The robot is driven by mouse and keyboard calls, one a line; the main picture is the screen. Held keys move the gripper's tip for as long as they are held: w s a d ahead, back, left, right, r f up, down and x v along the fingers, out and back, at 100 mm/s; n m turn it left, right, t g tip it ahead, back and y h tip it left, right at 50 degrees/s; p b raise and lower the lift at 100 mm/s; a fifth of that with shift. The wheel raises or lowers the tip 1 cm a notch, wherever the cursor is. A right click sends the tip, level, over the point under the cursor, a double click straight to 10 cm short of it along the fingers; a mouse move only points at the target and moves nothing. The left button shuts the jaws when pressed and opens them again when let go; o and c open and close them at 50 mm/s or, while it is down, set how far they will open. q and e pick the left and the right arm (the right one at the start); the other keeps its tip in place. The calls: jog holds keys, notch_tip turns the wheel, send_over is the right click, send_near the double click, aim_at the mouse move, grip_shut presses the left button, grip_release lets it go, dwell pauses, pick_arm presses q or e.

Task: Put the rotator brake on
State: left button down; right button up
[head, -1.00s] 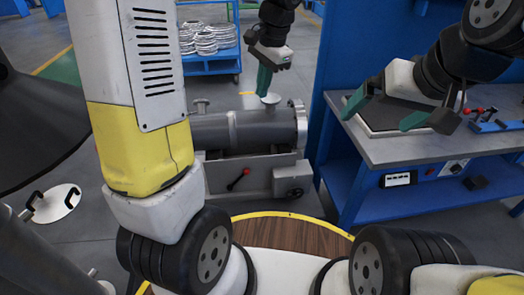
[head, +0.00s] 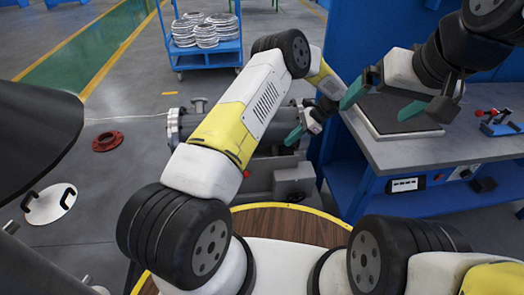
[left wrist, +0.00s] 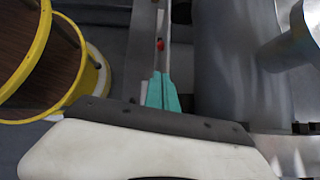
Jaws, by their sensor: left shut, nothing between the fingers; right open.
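The brake lever's red part (left wrist: 160,44) shows in the left wrist view, just beyond my left fingertips, with a gap in the picture. In the head view my left arm hides most of the lever area. My left gripper (head: 293,136) is shut and empty, its teal fingers in front of the rotator's right part; they also show in the left wrist view (left wrist: 162,78). The grey flanged shell (head: 187,125) lies on the rotator base (head: 292,180), largely covered by my left arm. My right gripper (head: 383,102) is open and empty above the workbench.
The blue workbench (head: 420,150) stands on the right, with a dark-topped plate and red-handled tools. A blue cart (head: 205,50) with stacked flanges stands at the back. A red ring (head: 107,141) and a white disc with black handles (head: 50,203) lie on the floor at left.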

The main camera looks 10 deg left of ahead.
aim_at(257, 173)
pick_arm(q)
jog(key=shift+d+f+m+y, duration=0.15)
jog(key=shift+f+m+y, duration=0.2)
jog(key=shift+f, duration=1.55)
jog(key=x, duration=2)
jog(key=shift+s, duration=0.15)
